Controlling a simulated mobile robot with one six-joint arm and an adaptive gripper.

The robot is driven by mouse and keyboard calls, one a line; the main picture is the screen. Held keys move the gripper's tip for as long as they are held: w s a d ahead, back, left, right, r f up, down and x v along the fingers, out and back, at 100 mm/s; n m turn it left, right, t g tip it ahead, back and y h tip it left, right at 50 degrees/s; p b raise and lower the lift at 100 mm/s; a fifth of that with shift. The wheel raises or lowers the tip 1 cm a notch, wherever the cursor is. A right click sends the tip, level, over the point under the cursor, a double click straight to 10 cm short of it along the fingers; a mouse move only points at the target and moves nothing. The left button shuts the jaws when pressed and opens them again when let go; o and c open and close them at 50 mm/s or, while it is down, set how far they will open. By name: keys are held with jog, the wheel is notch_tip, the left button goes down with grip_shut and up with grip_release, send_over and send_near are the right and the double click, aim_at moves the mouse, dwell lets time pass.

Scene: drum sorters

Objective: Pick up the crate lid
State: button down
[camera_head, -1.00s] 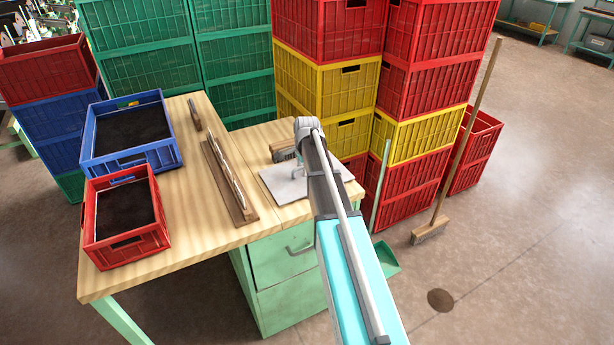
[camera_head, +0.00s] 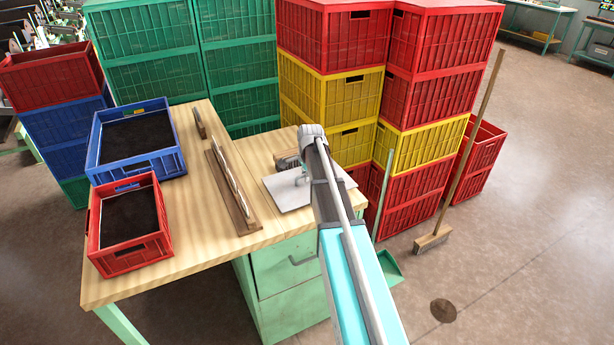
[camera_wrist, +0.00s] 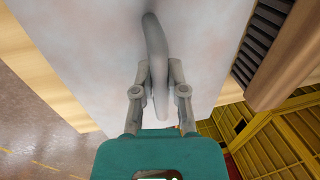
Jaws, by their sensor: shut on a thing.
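The crate lid is a flat pale grey plate (camera_head: 284,196) with a raised handle, at the right end of the wooden workbench. In the wrist view the lid (camera_wrist: 90,60) fills much of the picture, and its curved grey handle (camera_wrist: 153,35) runs between my fingers. My gripper (camera_wrist: 158,75) is shut on this handle, with one finger on each side. In the head view my gripper (camera_head: 303,174) is small above the lid, and my arm hides the lid's right part. I cannot tell whether the lid touches the bench.
A brush (camera_head: 287,160) lies close behind the lid. A long wooden piece (camera_head: 232,190) lies left of it. A blue crate (camera_head: 170,163) and a red crate (camera_head: 135,260) stand farther left. Stacked yellow and red crates (camera_head: 330,45) rise behind. A broom (camera_head: 455,170) stands right.

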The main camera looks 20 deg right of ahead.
jog(key=shift+r+p, duration=0.6)
jog(key=shift+r, duration=0.2)
jog(key=s+a+r+p, duration=0.5)
jog(key=s+r+p, duration=0.5)
jog(key=s, duration=0.3)
jog(key=shift+r+p, duration=0.3)
jog(key=shift+a, duration=0.1)
